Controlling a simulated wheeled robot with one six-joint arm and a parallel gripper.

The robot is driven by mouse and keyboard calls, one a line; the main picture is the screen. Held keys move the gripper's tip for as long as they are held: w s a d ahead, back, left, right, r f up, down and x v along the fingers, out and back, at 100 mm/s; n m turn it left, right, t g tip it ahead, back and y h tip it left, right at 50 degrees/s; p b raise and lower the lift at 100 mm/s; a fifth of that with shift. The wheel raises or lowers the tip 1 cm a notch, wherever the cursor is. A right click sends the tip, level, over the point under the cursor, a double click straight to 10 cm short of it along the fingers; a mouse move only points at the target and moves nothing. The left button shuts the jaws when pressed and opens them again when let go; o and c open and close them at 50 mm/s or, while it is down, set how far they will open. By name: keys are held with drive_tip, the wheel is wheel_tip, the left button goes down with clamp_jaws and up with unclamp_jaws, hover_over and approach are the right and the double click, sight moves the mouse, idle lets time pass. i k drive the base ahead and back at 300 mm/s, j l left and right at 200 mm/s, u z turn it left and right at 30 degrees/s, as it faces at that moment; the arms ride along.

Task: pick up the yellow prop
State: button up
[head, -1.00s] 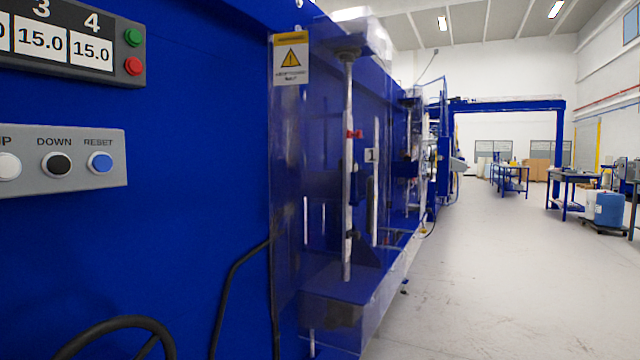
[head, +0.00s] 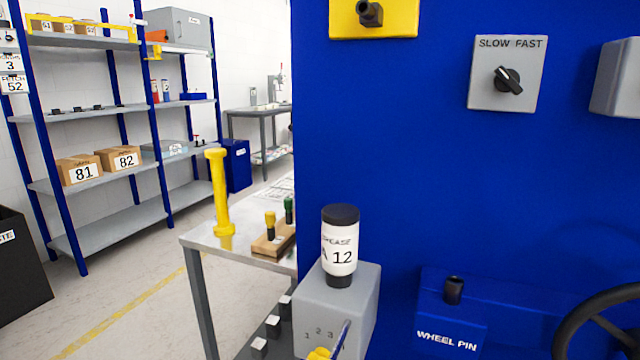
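A yellow post with a wider top and a flared base, which looks like the yellow prop (head: 220,196), stands on end near the left side of a metal table (head: 200,238) in the head view. It looks nearly upright, and nothing is touching its shaft. My gripper is not in view, so I cannot see whether it is open or shut.
A wooden block (head: 272,240) with yellow and green-topped pieces sits beside the prop. A grease bottle (head: 340,245) stands on a grey box (head: 362,300) in front. The blue machine (head: 400,170) fills the right. Shelves (head: 110,205) stand back left, with open floor (head: 130,290) before them.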

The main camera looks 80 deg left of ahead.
sight(215, 155)
drive_tip(key=i+u, duration=0.15)
drive_tip(key=u, duration=1)
drive_tip(key=k+j+u, duration=0.15)
drive_tip(key=u, duration=1.85)
